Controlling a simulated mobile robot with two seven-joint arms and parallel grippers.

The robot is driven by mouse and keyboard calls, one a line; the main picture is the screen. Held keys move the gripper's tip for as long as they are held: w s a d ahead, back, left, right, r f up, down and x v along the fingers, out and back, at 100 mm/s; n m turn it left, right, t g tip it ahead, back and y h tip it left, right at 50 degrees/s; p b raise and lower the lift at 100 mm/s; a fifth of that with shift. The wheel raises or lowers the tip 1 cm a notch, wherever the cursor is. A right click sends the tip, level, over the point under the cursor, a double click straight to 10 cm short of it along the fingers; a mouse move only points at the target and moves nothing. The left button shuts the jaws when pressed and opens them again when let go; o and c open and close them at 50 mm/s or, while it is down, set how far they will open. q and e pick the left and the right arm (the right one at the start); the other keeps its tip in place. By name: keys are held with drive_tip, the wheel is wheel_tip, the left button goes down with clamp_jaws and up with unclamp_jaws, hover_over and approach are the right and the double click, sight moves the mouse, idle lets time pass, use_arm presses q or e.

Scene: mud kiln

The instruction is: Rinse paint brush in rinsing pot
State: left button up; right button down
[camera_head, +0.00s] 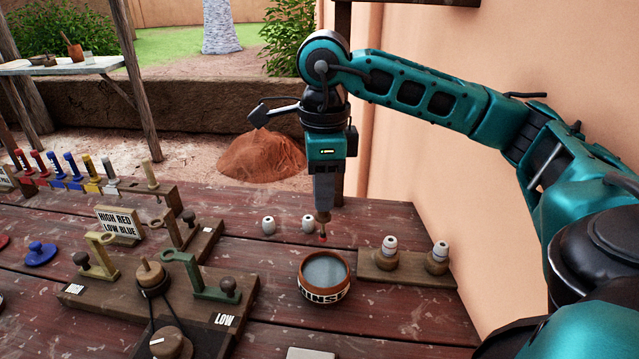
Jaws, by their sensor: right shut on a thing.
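The rinsing pot (324,293) is a small round brown pot with a white band lettered "RINSE". It stands on the table, open at the top, with grey-blue liquid inside. My right gripper (323,207) points straight down, shut on the paint brush (323,227). Only the brush's short lower end with a reddish tip shows below the fingers. The tip appears above and just behind the pot's far rim, apart from the liquid. My left gripper is out of view.
A wooden block (405,268) with two white-topped knobs stands right of the pot. Two small white beads (268,226) lie behind it. A board (190,310) with pegs and levers, marked "LOW", is at left. A rack of colored brushes (75,180) stands far left.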

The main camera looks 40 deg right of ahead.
sight(325, 216)
drive_tip(key=shift+s+d+f, duration=0.1)
drive_tip(key=shift+s+f, duration=0.05)
drive_tip(key=shift+f, duration=0.05)
drive_tip(key=shift+f+b, duration=0.8)
drive_tip(key=shift+f, duration=0.05)
wheel_tip(325, 216, down, 3)
drive_tip(key=shift+r+b, duration=0.15)
drive_tip(key=shift+b, duration=0.9)
drive_tip(key=shift+f, duration=0.35)
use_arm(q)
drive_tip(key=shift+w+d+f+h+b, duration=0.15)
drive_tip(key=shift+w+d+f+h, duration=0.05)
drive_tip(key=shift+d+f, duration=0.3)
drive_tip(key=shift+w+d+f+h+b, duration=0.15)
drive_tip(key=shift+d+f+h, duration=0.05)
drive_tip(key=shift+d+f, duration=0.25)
use_arm(e)
drive_tip(key=shift+f, duration=0.1)
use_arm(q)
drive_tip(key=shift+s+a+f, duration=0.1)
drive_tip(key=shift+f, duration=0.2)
use_arm(e)
drive_tip(key=shift+f, duration=0.1)
use_arm(q)
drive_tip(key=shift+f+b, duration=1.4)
drive_tip(key=shift+b, duration=0.2)
use_arm(e)
drive_tip(key=shift+f, duration=1.7)
